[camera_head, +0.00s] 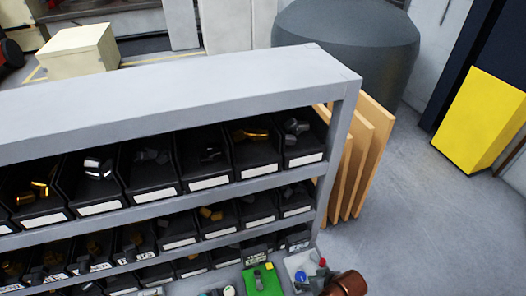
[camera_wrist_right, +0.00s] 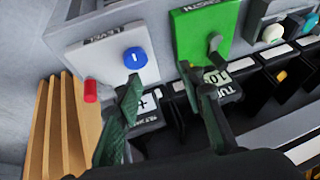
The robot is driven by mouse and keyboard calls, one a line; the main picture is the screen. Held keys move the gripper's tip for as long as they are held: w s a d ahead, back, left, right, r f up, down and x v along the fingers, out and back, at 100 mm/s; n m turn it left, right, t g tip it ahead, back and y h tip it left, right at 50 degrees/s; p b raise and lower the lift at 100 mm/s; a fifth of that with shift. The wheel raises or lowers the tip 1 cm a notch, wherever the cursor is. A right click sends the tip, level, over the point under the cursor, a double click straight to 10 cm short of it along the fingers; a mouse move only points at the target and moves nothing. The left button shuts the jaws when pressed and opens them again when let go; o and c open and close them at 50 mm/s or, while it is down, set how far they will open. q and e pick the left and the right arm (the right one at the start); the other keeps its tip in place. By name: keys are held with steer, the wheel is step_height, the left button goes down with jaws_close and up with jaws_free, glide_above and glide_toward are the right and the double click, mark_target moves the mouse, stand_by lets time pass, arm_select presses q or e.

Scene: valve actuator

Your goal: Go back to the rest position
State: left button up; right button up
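My right gripper (camera_wrist_right: 170,95) is open in the right wrist view, with its two dark green fingers apart and nothing seen between them. The fingers show in front of a white panel (camera_wrist_right: 78,58) with a blue knob (camera_wrist_right: 134,58) and a red handle (camera_wrist_right: 90,91), and a green panel (camera_wrist_right: 190,42) with a dark lever (camera_wrist_right: 215,45). In the head view the white panel (camera_head: 297,262) and green panel (camera_head: 262,282) are at the bottom, beside my brown wrist part. Whether the fingers touch a panel cannot be told. My left gripper is not in view.
A grey shelf (camera_head: 200,82) with several rows of black bins fills the left and middle. Wooden boards (camera_head: 372,150) lean at its right end. A dark round tank (camera_head: 350,40) and a yellow box (camera_head: 480,120) stand behind. Floor at right is clear.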

steer(key=s+d+f+m+h, duration=0.1)
steer(key=s+d+m+h, duration=0.1)
steer(key=s+d, duration=0.65)
steer(key=s+d+f+m+h, duration=0.1)
steer(key=s+d+m+h, duration=0.3)
steer(key=d, duration=0.8)
step_height(320, 180, down, 37)
steer(key=s+a+n+g+y+b, duration=0.2)
steer(key=n+b, duration=0.1)
steer(key=b, duration=0.6)
steer(key=s+f+b, duration=0.4)
steer(key=s+f, duration=0.6)
steer(key=f, duration=0.4)
steer(key=s+f+g+b, duration=0.1)
steer(key=s+f+b, duration=0.3)
steer(key=s+f, duration=0.6)
step_height(320, 180, down, 4)
steer(key=shift+s+f+n+b, duration=0.2)
steer(key=shift+n+b, duration=0.1)
steer(key=shift+b, duration=0.1)
steer(key=shift+a, duration=0.1)
steer(key=shift+c, duration=0.3)
